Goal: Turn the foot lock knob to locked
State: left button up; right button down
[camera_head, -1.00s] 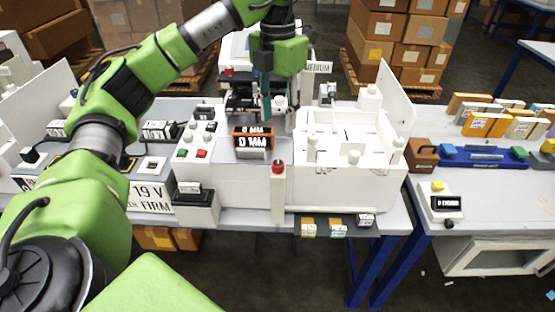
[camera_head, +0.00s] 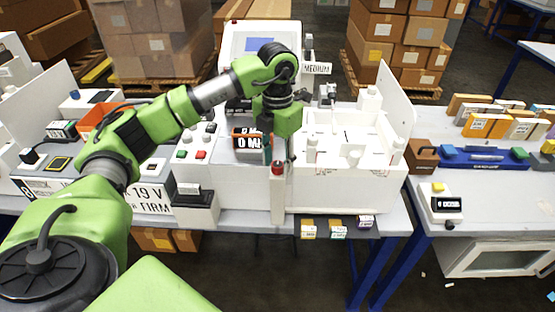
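A red-topped knob (camera_head: 277,168) stands on a narrow white post (camera_head: 278,200) at the front of the white plotter machine (camera_head: 235,180). No label on it is readable, so I cannot tell if it is the foot lock knob. My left gripper (camera_head: 280,155) points down just above the red top. Its fingers look apart, one on each side above the knob, and nothing is visibly held. I cannot tell whether a finger touches the knob. The gripper covers part of the black display (camera_head: 247,141). My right gripper is not in view.
A white open-topped box (camera_head: 335,185) with upright pegs adjoins the post on the right. Small red and green buttons (camera_head: 190,154) lie left of the display. A black-topped block (camera_head: 195,200) stands at the front left. A side table (camera_head: 480,185) is at right.

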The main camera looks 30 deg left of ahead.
pick_arm(q)
grip_shut()
jog(key=shift+f+m, duration=0.1)
jog(key=shift+m, duration=0.2)
jog(key=m+b, duration=0.1)
jog(key=m, duration=0.2)
jog(key=shift+m+b, duration=0.3)
jog(key=shift+b, duration=0.05)
jog(key=m+b, duration=0.1)
jog(key=m, duration=0.3)
jog(key=shift+m, duration=0.3)
jog(key=m+b, duration=0.1)
jog(key=m, duration=0.3)
jog(key=shift+m+b, duration=0.45)
jog(key=shift+m, duration=2.05)
